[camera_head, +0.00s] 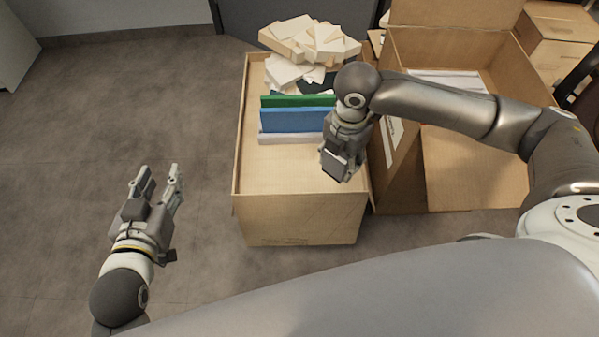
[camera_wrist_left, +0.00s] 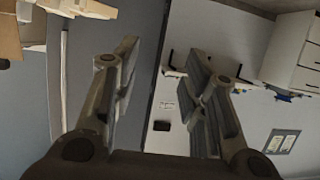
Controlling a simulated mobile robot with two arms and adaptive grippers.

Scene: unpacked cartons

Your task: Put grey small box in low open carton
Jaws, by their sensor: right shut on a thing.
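The low open carton (camera_head: 298,220) stands on the floor at the centre of the head view. My right gripper (camera_head: 340,168) is over the carton's right front part, pointing down. It is shut on the grey small box (camera_head: 335,164), which is partly hidden by the fingers. I cannot tell whether the box touches the carton's floor. My left gripper (camera_head: 159,180) is open and empty over bare floor, left of the carton. Its spread fingers also show in the left wrist view (camera_wrist_left: 163,75), with nothing between them.
Blue (camera_head: 292,120) and green (camera_head: 300,100) upright flat items stand inside the carton. A pile of pale blocks (camera_head: 315,42) lies behind them. A taller open carton (camera_head: 475,180) stands to the right, under my right arm. The floor (camera_head: 120,110) at left is clear.

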